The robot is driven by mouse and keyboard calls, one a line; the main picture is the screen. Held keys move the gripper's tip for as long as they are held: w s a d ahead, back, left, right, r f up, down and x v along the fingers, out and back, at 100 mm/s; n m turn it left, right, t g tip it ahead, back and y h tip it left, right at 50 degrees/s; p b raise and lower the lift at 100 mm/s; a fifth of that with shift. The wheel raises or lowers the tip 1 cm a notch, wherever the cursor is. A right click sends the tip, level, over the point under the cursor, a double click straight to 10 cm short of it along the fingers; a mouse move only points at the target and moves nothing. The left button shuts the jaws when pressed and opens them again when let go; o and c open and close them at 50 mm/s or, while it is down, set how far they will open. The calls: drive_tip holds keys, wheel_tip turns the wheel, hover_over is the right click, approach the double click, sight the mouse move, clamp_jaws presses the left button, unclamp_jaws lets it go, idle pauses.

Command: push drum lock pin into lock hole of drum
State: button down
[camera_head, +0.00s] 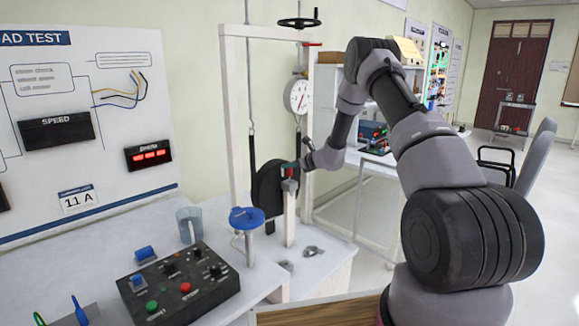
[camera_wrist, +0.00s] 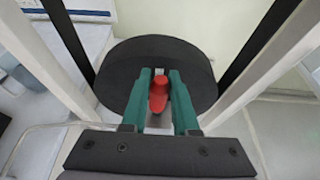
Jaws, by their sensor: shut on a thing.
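The drum (camera_head: 268,190) is a dark, thick wheel on the white frame; in the wrist view the drum (camera_wrist: 196,62) fills the middle, directly ahead of my fingers. The lock pin (camera_wrist: 158,90) has a red knob and sits between the two green fingers of my gripper (camera_wrist: 160,82). In the head view my gripper (camera_head: 289,168) is at the drum's right side, near the top of a white post (camera_head: 289,215). My gripper is shut on the pin. The pin's tip and the lock hole are hidden, so I cannot tell how deep the pin sits.
The white frame (camera_head: 228,120) stands around the drum, with a dial gauge (camera_head: 298,96) and a black handwheel (camera_head: 299,22) above. A blue round knob (camera_head: 246,217), a cup (camera_head: 189,224) and a black control box (camera_head: 172,288) are on the bench at left. Small metal parts (camera_head: 313,251) lie near the post.

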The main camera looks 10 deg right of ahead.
drive_tip(key=shift+f, duration=1.35)
drive_tip(key=c, duration=0.6)
unclamp_jaws()
drive_tip(key=shift+d, duration=0.1)
drive_tip(key=v, duration=1)
drive_tip(key=shift+s+d, duration=0.15)
drive_tip(key=shift+s, duration=0.2)
drive_tip(key=shift+r, duration=0.1)
